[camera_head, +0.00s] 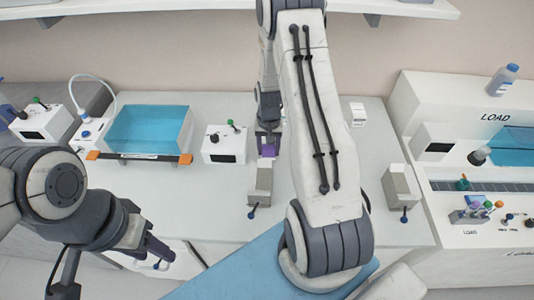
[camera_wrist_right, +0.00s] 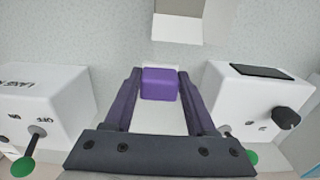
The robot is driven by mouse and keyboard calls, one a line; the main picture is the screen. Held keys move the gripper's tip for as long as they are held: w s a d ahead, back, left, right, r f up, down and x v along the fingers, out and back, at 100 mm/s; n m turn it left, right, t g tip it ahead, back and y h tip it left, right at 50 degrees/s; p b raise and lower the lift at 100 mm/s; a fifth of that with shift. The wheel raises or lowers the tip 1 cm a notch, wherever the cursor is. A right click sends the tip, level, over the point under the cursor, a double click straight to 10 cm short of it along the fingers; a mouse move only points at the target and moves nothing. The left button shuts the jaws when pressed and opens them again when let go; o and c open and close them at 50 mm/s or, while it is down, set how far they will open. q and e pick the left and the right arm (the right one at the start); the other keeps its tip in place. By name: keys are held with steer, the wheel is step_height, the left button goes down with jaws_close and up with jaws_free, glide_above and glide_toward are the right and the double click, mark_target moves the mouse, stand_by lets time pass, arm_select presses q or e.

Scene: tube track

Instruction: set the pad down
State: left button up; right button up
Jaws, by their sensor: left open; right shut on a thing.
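The pad (camera_wrist_right: 160,83) is a small purple block, seen between the fingertips of my right gripper (camera_wrist_right: 158,92) in the right wrist view. A white surface shows just below it there. In the head view my right gripper (camera_head: 268,138) is shut on the pad (camera_head: 268,149), over the middle of the white counter behind a grey block. I cannot tell whether the pad touches the counter. My left gripper (camera_head: 158,256) is open and empty at the lower left, in front of the counter's front edge and far from the pad.
A white box with knobs (camera_head: 224,144) stands left of the right gripper, beside a blue-topped tray (camera_head: 150,128). Grey blocks with levers stand at front (camera_head: 260,183) and right (camera_head: 402,185). A LOAD station (camera_head: 495,118) fills the right. A shelf (camera_head: 400,8) hangs above.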

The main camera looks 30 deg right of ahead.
mark_target(269, 157)
step_height(269, 157, down, 3)
steer(key=shift+f, duration=0.15)
steer(key=shift+f, duration=0.2)
steer(key=o, duration=1.3)
steer(key=shift+o, duration=0.2)
